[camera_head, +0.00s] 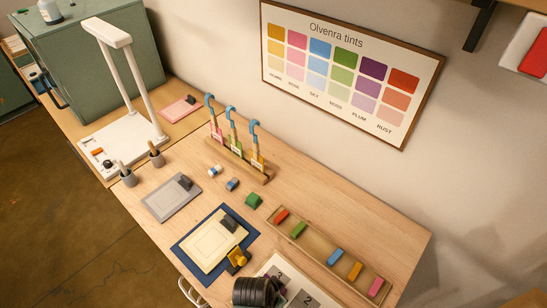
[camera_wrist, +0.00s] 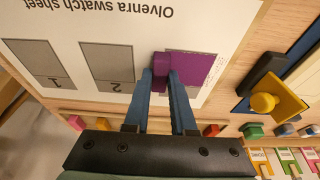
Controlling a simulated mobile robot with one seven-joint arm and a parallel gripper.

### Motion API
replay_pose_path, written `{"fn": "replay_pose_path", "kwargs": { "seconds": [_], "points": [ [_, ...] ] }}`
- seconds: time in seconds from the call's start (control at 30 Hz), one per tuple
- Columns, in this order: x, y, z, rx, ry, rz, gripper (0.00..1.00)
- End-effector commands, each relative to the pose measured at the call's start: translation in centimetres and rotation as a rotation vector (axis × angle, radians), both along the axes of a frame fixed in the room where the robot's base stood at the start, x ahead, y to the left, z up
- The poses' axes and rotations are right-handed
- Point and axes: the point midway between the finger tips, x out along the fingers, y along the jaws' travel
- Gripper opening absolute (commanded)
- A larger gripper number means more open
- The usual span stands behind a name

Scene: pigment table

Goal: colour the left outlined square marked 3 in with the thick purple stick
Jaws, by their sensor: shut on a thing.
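The swatch sheet (camera_wrist: 130,30) lies on the table, upside down in the wrist view, with grey squares marked 1 (camera_wrist: 53,63) and 2 (camera_wrist: 106,65). A third square (camera_wrist: 200,66), beside the 2, is largely purple; its number cannot be read. My gripper (camera_wrist: 161,76) is shut on the thick purple stick (camera_wrist: 160,60), held at the edge of the purple patch beside the 2. Whether the stick touches the paper cannot be told. In the head view my dark wrist hides much of the sheet (camera_head: 271,262).
A long tray (camera_head: 318,250) holds coloured sticks on the right. A wooden rack (camera_head: 240,163) with blue-hooked tools stands behind. A green block (camera_head: 253,201) is mid-table.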

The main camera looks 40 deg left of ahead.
Motion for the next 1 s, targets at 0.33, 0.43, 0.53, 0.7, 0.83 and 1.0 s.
{"fn": "replay_pose_path", "kwargs": {
  "seconds": [0.33,0.43,0.53,0.7,0.83,1.0],
  "points": [
    [-0.2,1.6,-0.2,-0.002,0.008,0.004,0.0],
    [-0.2,2.2,-0.1,-0.002,0.007,0.003,0.0],
    [-0.2,2.7,-0.1,-0.003,0.007,0.002,0.0],
    [-0.1,2.8,0.0,-0.001,0.006,0.002,0.0],
    [-0.1,2.8,0.1,-0.001,0.005,0.001,0.0],
    [0.0,2.8,1.2,0.0,0.003,0.001,0.0]
  ]
}}
